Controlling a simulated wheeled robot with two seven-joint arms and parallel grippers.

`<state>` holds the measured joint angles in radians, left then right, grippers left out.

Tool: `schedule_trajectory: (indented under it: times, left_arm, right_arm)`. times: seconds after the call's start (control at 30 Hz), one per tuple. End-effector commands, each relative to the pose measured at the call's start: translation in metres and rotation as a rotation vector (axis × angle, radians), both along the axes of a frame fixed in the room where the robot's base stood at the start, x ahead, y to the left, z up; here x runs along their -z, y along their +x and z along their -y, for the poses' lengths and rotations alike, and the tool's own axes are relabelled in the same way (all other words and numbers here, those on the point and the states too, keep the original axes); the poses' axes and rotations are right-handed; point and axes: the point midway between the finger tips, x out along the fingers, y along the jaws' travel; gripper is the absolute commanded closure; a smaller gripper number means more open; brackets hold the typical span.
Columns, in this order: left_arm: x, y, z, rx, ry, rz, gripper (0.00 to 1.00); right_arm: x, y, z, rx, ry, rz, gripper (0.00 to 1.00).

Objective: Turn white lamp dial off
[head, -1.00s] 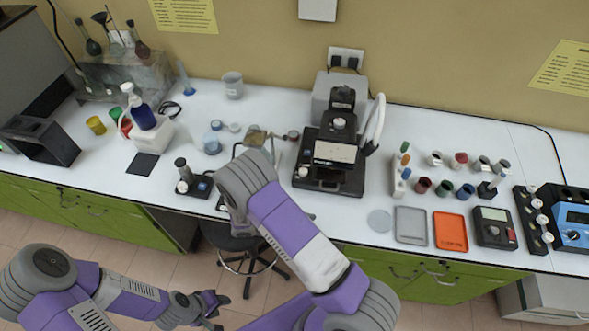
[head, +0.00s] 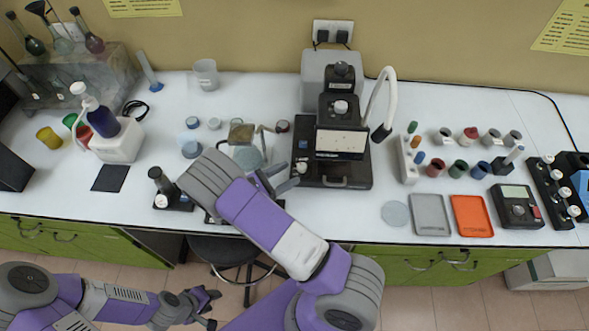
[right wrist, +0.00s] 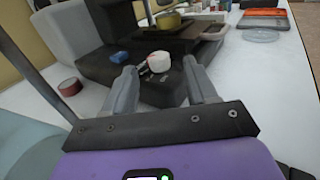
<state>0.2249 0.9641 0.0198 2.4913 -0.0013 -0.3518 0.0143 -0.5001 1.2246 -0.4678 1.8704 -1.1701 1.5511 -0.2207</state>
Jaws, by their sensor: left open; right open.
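A white dial (right wrist: 159,62) sits on the front left of the black apparatus base (right wrist: 150,88). In the head view the small white dial (head: 302,167) shows at the left side of the black base (head: 345,176). My right gripper (head: 278,180) is open and just left of the base, near the dial. In the right wrist view my right gripper's (right wrist: 157,76) two fingers point at the dial, with the dial between their tips in the picture; I see no grip on it. My left gripper (head: 208,306) is open and empty, low over the floor in front of the bench.
A blue button (right wrist: 119,57) sits beside the dial, and a small red-rimmed tin (right wrist: 70,86) stands to its left. A white curved lamp arm (head: 380,98) rises at the apparatus's right. A grey tray (head: 430,214) and an orange tray (head: 471,215) lie further right.

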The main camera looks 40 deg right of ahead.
Motion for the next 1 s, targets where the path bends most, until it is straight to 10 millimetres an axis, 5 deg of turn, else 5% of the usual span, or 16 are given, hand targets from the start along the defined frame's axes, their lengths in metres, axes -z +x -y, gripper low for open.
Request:
schedule_trajectory:
  times: [0.2,0.57,0.93,1.0]
  left_arm:
    - [-0.001,0.0,0.0,0.0,0.0,0.001,0.57]
    - [-0.001,0.0,0.0,0.0,0.0,0.001,0.57]
    - [-0.001,0.0,0.0,0.0,0.0,0.0,0.57]
    - [-0.001,0.0,0.0,0.0,0.0,0.0,0.57]
  right_arm:
    - [0.0,-0.003,0.029,0.002,0.001,-0.001,0.43]
    - [0.001,-0.004,0.036,0.001,0.002,0.0,0.43]
    - [0.001,-0.004,0.036,0.001,0.002,0.0,0.97]
    - [0.001,-0.004,0.036,0.0,0.002,0.0,0.99]
